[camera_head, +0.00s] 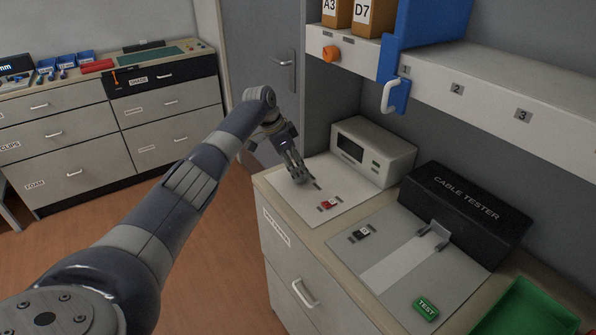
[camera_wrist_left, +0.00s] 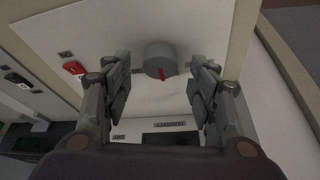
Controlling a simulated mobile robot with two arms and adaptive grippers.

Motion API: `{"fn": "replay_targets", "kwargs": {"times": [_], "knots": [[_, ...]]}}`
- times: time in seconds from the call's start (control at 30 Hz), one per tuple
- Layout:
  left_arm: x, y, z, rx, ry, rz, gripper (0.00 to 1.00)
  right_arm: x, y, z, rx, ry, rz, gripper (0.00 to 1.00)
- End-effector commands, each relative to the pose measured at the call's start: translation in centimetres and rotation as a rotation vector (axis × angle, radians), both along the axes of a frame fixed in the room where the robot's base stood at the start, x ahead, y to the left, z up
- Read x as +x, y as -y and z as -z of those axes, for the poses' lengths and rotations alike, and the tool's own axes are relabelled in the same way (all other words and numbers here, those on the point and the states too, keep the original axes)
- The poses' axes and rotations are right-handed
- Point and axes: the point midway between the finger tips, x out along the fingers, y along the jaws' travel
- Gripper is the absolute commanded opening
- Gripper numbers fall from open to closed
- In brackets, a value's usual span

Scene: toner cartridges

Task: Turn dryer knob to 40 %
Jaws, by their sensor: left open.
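The grey dryer knob (camera_wrist_left: 160,58) is a round cylinder on a white panel (camera_wrist_left: 110,32), with a red pointer mark at its lower edge in the left wrist view. My left gripper (camera_wrist_left: 161,72) is open, with one finger on each side of the knob and visible gaps between. I cannot tell how far above the panel the fingertips are. In the head view my left gripper (camera_head: 298,176) reaches down over the white panel (camera_head: 335,207) and hides the knob. The scale around the knob is not readable. My right gripper is not in view.
A red switch (camera_head: 328,204) sits on the panel near the gripper. A white box with a dark display (camera_head: 373,150) stands behind it.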

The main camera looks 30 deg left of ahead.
Motion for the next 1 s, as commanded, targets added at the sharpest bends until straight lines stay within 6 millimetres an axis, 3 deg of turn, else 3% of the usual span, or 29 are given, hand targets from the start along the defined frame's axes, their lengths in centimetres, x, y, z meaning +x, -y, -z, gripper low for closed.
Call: {"fn": "replay_targets", "kwargs": {"times": [0.2,0.4,0.6,1.0], "knots": [[-1.4,-1.2,-4.6,0.002,0.003,0.001,0.53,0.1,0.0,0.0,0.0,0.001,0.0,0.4],[-2.4,-1.9,-7.5,0.001,0.001,0.0,0.53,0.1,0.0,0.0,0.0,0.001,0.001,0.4],[-2.9,-2.2,-8.6,0.001,-0.003,0.0,0.53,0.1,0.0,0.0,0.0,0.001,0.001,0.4],[-2.9,-2.2,-8.6,0.001,-0.003,0.0,0.53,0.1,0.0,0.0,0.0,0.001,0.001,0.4]]}}
